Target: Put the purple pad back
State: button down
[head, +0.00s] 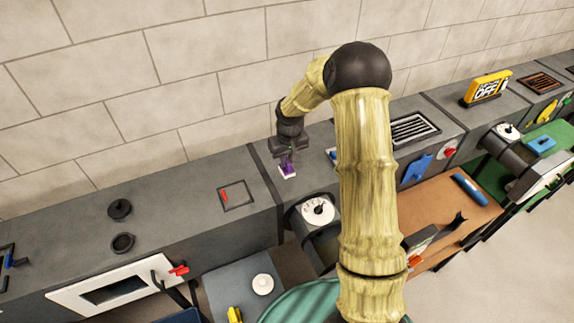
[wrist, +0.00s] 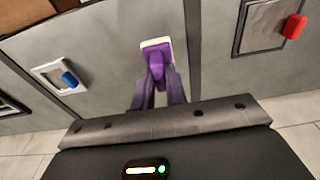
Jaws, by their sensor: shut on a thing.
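The purple pad (wrist: 157,68) has a pale base plate and sits between the fingers of my gripper (wrist: 158,88). In the head view the pad (head: 287,169) shows small and purple below my gripper (head: 287,156), with its pale base at or just above the grey duct top (head: 262,157). I cannot tell whether the base touches the duct. My gripper points down and is shut on the pad.
A square frame with a red handle (head: 225,196) lies left of the gripper. A white plate with a blue knob (wrist: 69,79) is on the other side. A white dial (head: 318,210) is on the front. The tiled wall (head: 190,60) stands close behind. Bare duct top surrounds the pad.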

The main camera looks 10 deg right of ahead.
aim_at(287, 167)
jog(key=shift+s+f, duration=0.1)
jog(key=shift+f, duration=0.2)
jog(key=shift+f+p, duration=0.65)
jog(key=shift+f, duration=0.9)
jog(key=shift+f, duration=0.1)
jog(key=c, duration=1.4)
grip_release()
jog(key=shift+c, duration=0.2)
